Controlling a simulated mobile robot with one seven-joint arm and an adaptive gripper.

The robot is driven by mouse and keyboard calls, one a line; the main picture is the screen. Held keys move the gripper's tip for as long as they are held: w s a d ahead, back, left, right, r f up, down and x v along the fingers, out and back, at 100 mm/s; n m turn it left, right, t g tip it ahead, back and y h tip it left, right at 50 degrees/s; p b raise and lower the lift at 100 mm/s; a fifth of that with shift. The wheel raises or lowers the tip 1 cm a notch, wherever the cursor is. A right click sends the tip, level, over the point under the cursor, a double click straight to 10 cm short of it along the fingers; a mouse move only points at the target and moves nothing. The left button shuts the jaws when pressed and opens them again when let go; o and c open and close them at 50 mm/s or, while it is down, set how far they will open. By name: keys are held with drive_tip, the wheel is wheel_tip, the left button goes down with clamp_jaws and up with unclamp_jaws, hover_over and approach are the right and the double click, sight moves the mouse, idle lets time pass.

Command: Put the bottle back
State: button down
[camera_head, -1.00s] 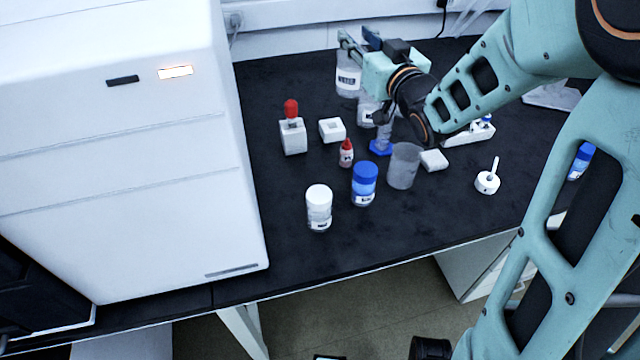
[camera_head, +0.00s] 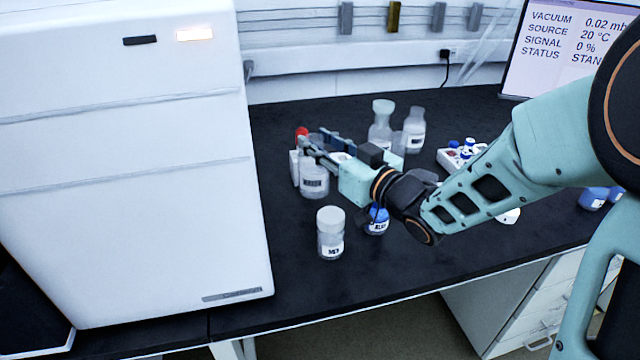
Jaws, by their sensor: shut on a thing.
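A clear bottle with a dark-lettered white label (camera_head: 314,182) is at the left of the bench group in the head view. My gripper (camera_head: 312,143) reaches in from the right and is shut on its upper part, with the fingers pointing left. The bottle looks upright; its neck is hidden by the fingers. I cannot tell whether its base touches the bench. Two other clear labelled bottles stand at the back, a wide-topped one (camera_head: 381,125) and a narrower one (camera_head: 414,131).
A white-capped jar (camera_head: 330,235) and a blue-capped jar (camera_head: 377,222) stand in front of the gripper. A red-topped item (camera_head: 301,132) is partly hidden behind the held bottle. A white rack with several vials (camera_head: 462,155) stands right. A large white instrument (camera_head: 130,190) bounds the left.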

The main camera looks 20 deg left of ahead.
sight(324, 169)
drive_tip(key=shift+f+b, duration=0.75)
drive_tip(key=shift+f, duration=1.95)
drive_tip(key=shift+f, duration=0.15)
drive_tip(key=c, duration=1.5)
unclamp_jaws()
drive_tip(key=shift+o, duration=0.2)
drive_tip(key=p+v, duration=0.1)
drive_tip(key=v, duration=1.1)
